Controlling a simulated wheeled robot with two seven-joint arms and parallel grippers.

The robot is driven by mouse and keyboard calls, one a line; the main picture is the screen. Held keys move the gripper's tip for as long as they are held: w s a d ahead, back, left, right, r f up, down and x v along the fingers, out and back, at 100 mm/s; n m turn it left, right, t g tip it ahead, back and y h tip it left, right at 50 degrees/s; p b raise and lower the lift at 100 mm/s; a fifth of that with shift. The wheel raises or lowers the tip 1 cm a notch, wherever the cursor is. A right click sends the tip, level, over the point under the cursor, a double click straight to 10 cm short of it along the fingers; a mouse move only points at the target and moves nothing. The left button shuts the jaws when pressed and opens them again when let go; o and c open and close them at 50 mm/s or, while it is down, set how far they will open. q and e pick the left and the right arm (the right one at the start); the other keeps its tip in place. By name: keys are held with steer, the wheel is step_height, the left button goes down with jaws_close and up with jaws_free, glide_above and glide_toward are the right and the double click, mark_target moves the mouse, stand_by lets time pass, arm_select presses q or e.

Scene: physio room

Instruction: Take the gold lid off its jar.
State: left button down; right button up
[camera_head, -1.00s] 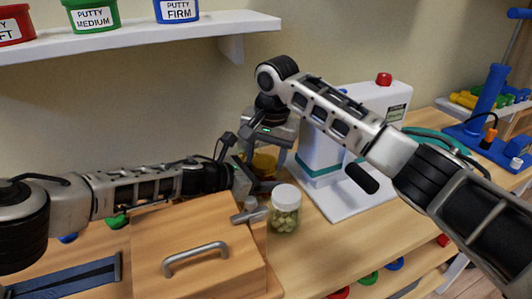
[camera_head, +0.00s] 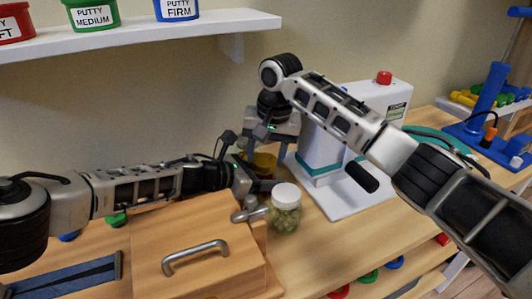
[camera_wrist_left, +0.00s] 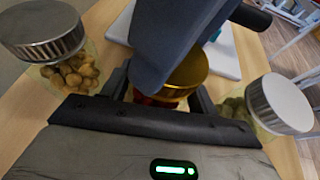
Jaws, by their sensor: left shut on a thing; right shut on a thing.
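The gold lid (camera_head: 264,161) shows between my two grippers in the head view. In the left wrist view the gold lid (camera_wrist_left: 188,72) is large, with a bit of its jar's red contents (camera_wrist_left: 150,98) below it. My left gripper (camera_head: 256,184), coming in from the left, is shut on the jar, which is mostly hidden by the fingers. My right gripper (camera_head: 264,150) reaches down from above and is shut on the gold lid; its dark finger (camera_wrist_left: 175,40) covers part of the lid. I cannot tell whether lid and jar touch.
A jar of green contents with a pale lid (camera_head: 285,208) stands close right of my left gripper. A silver-lidded jar of tan contents (camera_wrist_left: 70,65) stands on the other side. A wooden box (camera_head: 195,245) with a handle is in front; a white machine (camera_head: 340,165) is behind right.

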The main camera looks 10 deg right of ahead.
mark_target(266, 160)
steer(key=shift+r, duration=0.2)
steer(key=shift+r, duration=0.9)
steer(key=shift+r, duration=2)
arm_select(q)
steer(key=shift+c, duration=1.6)
jaws_free()
